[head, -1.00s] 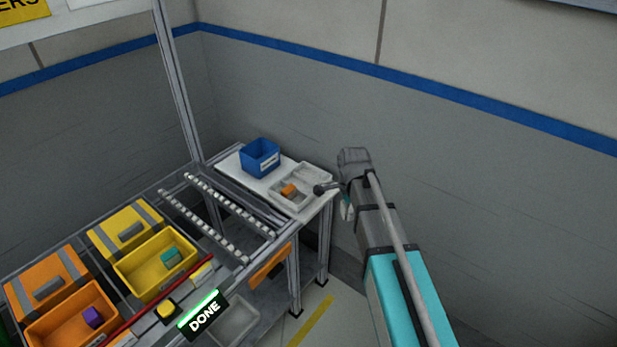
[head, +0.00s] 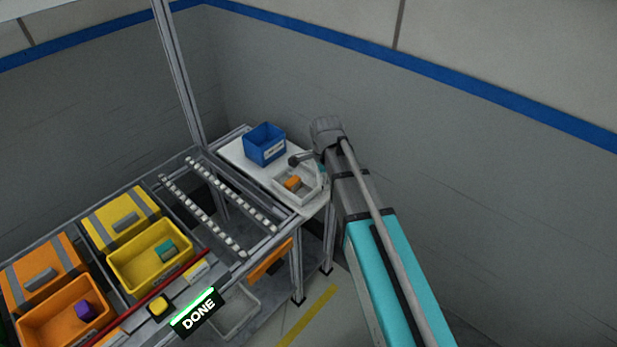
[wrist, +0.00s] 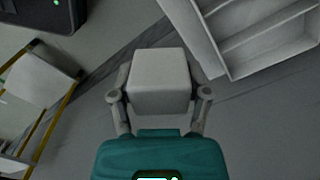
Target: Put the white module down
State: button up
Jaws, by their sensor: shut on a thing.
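The white module (wrist: 158,82) is a pale block held between the two fingers of my gripper (wrist: 159,95) in the wrist view. The gripper is shut on it, with one finger on each side. In the head view my arm's end is at the right side of the light tray (head: 312,193), over or just beside it; I cannot tell which. An orange module (head: 293,183) lies in that tray. The white module cannot be made out in the head view. A pale compartmented tray (wrist: 262,40) shows at the upper right of the wrist view, apart from the held module.
A blue bin (head: 265,145) stands behind the tray on the white table (head: 238,152). Roller rails (head: 232,195) lie to the left. A yellow bin (head: 135,276) with a teal module and an orange bin (head: 45,335) with a purple module are further left. A DONE sign (head: 197,312) is in front.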

jog(key=shift+w+d, duration=0.15)
jog(key=shift+d, duration=0.15)
jog(key=shift+s+a+r+n+p, duration=0.25)
jog(key=shift+a+r+n+p, duration=0.1)
jog(key=shift+a+n, duration=0.35)
jog(key=a+n, duration=0.1)
jog(key=s+a+r+n+p, duration=0.1)
jog(key=a+n, duration=0.3)
jog(key=shift+s+r, duration=0.25)
jog(key=shift+s, duration=0.05)
jog(key=w+f+b, duration=0.2)
jog(key=w+f, duration=0.1)
jog(key=w, duration=0.1)
jog(key=w+f+b, duration=0.3)
jog(key=w, duration=0.1)
jog(key=w+f+b, duration=0.3)
jog(key=w, duration=0.2)
jog(key=shift+a, duration=0.3)
jog(key=shift+w+f+b, duration=0.1)
jog(key=shift+b, duration=0.2)
